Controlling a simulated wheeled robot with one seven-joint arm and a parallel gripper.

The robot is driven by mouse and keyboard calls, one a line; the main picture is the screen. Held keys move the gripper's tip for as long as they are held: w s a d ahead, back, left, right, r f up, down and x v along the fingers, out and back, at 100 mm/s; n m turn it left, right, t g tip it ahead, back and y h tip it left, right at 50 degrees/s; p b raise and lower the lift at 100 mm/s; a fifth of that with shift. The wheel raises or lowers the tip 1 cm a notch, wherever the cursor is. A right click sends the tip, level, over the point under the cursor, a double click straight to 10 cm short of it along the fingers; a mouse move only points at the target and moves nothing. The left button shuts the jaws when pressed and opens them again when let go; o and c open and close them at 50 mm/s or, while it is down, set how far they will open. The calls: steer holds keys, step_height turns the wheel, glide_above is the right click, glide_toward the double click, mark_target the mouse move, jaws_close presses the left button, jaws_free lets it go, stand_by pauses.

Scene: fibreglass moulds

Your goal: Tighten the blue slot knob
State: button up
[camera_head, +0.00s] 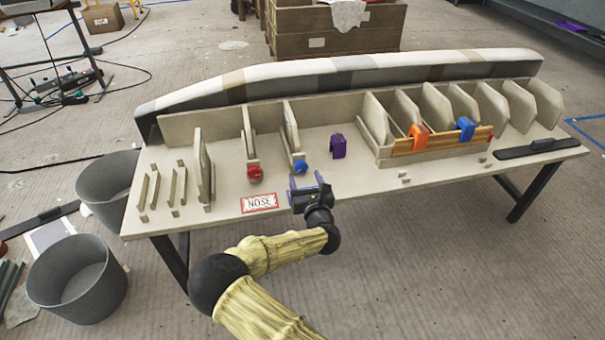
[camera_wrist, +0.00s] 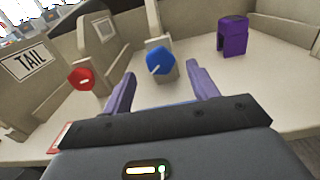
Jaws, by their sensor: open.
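The blue slot knob (camera_head: 300,167) sits on the front end of an upright slot post on the table. In the wrist view the blue knob (camera_wrist: 159,61) is faceted, with a pale line pointing to its lower left. My gripper (camera_head: 309,182) is in front of and below the knob. In the wrist view its two purple fingers (camera_wrist: 160,85) are apart, one on each side of the knob, with the knob beyond their tips. Nothing is between the fingers, and no contact with the knob shows.
A red knob (camera_wrist: 81,79) is left of the blue one. A purple clamp (camera_head: 338,146) stands to the right. The table (camera_head: 340,190) carries a NOSE label (camera_head: 259,203), a long mould (camera_head: 330,75) and a rack with an orange clamp (camera_head: 417,138) and another blue clamp (camera_head: 465,129).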

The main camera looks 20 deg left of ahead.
mark_target(303, 169)
steer(key=shift+b+x, duration=0.4)
steer(key=shift+x, duration=1.7)
steer(key=c, duration=1)
steer(key=shift+m, duration=0.5)
steer(key=shift+m+p, duration=0.7)
steer(key=shift+m, duration=0.2)
steer(key=shift+d+m+p, duration=0.1)
steer(key=shift+m+p, duration=0.5)
steer(key=shift+m, duration=1.1)
